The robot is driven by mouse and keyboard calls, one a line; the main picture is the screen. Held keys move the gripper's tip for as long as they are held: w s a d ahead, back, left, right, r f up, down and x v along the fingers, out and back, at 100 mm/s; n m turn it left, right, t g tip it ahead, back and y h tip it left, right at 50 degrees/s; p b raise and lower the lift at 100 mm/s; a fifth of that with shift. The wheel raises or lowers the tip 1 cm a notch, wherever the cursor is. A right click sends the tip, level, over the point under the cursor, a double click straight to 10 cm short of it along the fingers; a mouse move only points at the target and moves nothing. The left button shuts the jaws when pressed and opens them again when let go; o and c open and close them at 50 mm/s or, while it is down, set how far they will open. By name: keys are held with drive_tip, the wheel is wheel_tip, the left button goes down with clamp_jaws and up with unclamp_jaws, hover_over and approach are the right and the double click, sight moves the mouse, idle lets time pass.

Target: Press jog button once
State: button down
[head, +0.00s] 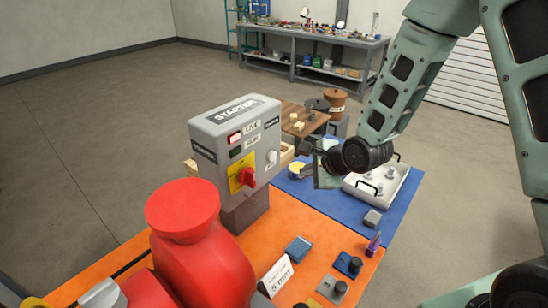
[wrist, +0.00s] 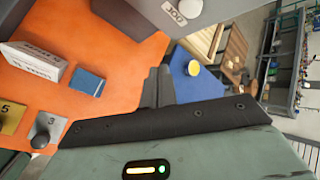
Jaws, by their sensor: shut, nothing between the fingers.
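The grey starter box (head: 215,135) stands upright on the orange mat in the head view. A pale round button (head: 271,157) is on its right-hand front, beside a red rotary switch (head: 246,177) on a yellow plate.
A red pump housing (head: 190,230) is in front of the box. A blue mat (head: 400,190) with a grey tray (head: 383,187) lies to the right. A folded white sign (head: 277,277) and small blocks are on the orange mat (head: 255,250). A workbench (head: 312,50) is far behind.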

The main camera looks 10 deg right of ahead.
drive_tip(key=w+a, duration=0.4)
drive_tip(key=w, duration=0.1)
drive_tip(key=shift+w, duration=0.35)
drive_tip(key=shift+w+a, duration=0.1)
drive_tip(key=shift+a, duration=0.1)
idle(1.7)
drive_tip(key=shift+w+a, duration=0.2)
drive_tip(key=shift+w, duration=0.05)
drive_tip(key=shift+w+a, duration=0.25)
drive_tip(key=shift+w, duration=0.1)
idle(1.1)
drive_tip(key=shift+s, duration=0.1)
drive_tip(key=shift+s+d, duration=0.5)
drive_tip(key=shift+s, duration=0.1)
drive_tip(key=s+d, duration=0.1)
drive_tip(key=s, duration=0.1)
drive_tip(key=s+d, duration=0.2)
idle(0.5)
